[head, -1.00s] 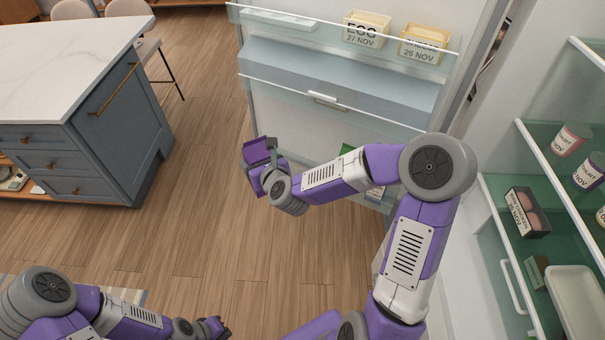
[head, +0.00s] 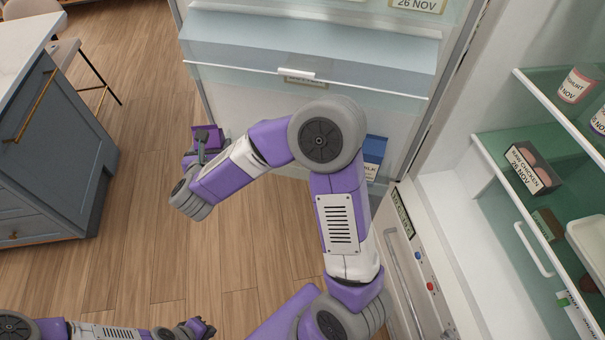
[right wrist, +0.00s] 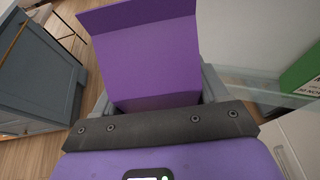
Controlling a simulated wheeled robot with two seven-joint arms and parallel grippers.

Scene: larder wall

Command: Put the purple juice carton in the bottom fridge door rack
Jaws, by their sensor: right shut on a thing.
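The purple juice carton (head: 207,138) is held in my right gripper (head: 203,155), left of the open fridge door's lower part in the head view. In the right wrist view the purple carton (right wrist: 150,55) stands up between the jaws, above the dark gripper edge. The bottom door rack is mostly hidden by my right arm in the head view. Its clear rim (right wrist: 262,96) shows to the right of the carton in the right wrist view, apart from it. My left gripper (head: 203,328) is low at the bottom edge, too small to tell its opening.
A blue milk carton (head: 374,152) stands low at the door, right of my arm. A green carton (right wrist: 303,70) shows at the right of the right wrist view. A closed blue-grey door compartment (head: 300,45) is above. A kitchen island (head: 55,150) stands left, with clear floor between.

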